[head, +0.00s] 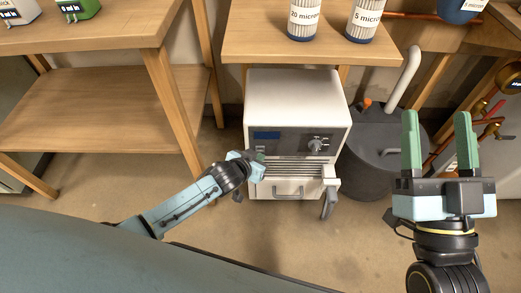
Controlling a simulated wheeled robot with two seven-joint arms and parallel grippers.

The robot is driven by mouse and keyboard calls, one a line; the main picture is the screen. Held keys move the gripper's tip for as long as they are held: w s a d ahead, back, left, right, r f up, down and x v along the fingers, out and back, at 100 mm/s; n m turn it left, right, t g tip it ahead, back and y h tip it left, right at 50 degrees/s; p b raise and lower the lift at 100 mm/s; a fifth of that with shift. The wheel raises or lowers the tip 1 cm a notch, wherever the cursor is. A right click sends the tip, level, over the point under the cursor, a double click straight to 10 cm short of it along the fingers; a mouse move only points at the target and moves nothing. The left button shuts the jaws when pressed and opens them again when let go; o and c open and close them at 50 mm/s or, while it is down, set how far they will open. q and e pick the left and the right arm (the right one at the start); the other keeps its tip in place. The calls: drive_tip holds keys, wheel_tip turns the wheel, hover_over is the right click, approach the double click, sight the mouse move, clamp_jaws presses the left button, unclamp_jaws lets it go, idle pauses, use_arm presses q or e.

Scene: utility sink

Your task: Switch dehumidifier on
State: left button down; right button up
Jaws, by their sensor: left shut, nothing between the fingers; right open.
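The dehumidifier (294,97) is a white box on the floor, under a wooden shelf. Its front has a dark blue display (266,135), a round knob (316,145), slatted vents and a lower panel with a handle (288,191). My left gripper (259,158) is shut and empty, in front of the left side of the dehumidifier's face, below the display. I cannot tell whether it touches the face. It hides part of the left front. My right gripper (439,145) is open and empty, with fingers pointing up, to the right of the dehumidifier.
A dark grey tank (372,165) with a pale pipe (404,78) stands right of the dehumidifier. Copper pipes and valves (490,118) are at the far right. Wooden shelving (90,110) is on the left. Two filter cartridges (303,18) stand on the shelf above. Floor in front is clear.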

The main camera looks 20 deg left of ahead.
use_arm(q)
drive_tip(key=shift+w, duration=0.1)
idle(0.5)
drive_tip(key=shift+w+a, duration=0.1)
drive_tip(key=shift+w, duration=0.35)
idle(0.4)
drive_tip(key=shift+s+p, duration=0.55)
